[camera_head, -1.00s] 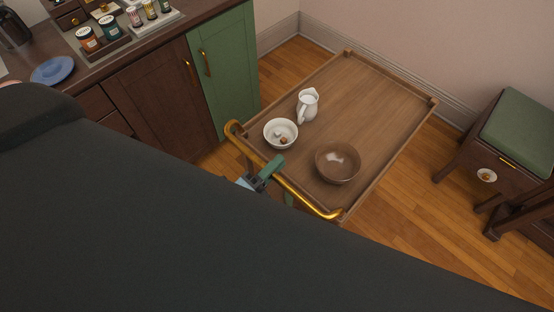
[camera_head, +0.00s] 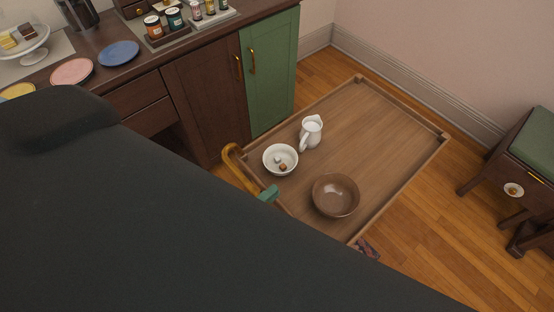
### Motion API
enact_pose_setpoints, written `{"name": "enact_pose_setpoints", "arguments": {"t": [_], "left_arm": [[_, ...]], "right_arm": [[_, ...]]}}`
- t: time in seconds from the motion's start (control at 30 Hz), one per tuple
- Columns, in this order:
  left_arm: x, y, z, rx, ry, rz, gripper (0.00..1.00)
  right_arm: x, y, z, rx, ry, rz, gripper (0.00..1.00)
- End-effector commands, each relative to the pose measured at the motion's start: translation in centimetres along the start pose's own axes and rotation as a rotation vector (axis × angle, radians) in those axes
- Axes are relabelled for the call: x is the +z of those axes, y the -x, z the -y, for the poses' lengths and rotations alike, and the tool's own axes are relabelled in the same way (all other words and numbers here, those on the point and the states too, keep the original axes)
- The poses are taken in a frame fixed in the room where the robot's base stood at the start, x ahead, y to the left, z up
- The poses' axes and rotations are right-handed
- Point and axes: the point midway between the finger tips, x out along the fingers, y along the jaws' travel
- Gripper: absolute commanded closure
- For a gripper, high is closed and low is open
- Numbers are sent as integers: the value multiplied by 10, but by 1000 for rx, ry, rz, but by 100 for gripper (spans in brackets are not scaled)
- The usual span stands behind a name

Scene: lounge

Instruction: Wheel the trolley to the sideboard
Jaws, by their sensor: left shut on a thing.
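The trolley has a brown wooden tray top (camera_head: 385,125) with a raised rim and a brass handle (camera_head: 236,170) at its near left end. A white jug (camera_head: 311,132), a white bowl (camera_head: 280,159) with small lumps in it, and a brown bowl (camera_head: 336,196) stand on it. My left gripper (camera_head: 269,193) shows as a green fingertip, shut on the handle; my dark arm hides the rest of it and much of the handle. The dark wood sideboard (camera_head: 205,95) with a green door (camera_head: 270,75) stands at upper left, close beside the trolley. My right gripper is not in view.
Plates, including a blue one (camera_head: 119,54), and jars (camera_head: 154,27) stand on the sideboard top. A pink wall (camera_head: 430,45) runs behind the trolley. A stool with a green cushion (camera_head: 536,135) stands at right. Bare wooden floor (camera_head: 425,225) lies between trolley and stool.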

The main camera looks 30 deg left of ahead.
Motion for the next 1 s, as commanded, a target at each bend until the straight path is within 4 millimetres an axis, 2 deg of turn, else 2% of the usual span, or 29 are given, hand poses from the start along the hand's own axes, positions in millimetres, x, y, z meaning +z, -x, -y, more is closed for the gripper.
{"name": "enact_pose_setpoints", "arguments": {"t": [0.2, 0.63, 0.67, 0.8, 1.0], "left_arm": [[0, 16, 2, 4, 1, 1, 100], [0, 20, 2, 3, 1, 0, 100], [0, 20, 2, 3, 1, -1, 82], [0, 19, 3, 2, 1, 0, 63], [0, 18, 3, 0, 0, 0, 61]], "right_arm": [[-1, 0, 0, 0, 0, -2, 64], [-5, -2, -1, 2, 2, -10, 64], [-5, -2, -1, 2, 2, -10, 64], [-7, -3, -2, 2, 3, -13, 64], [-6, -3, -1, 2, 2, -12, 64]]}}
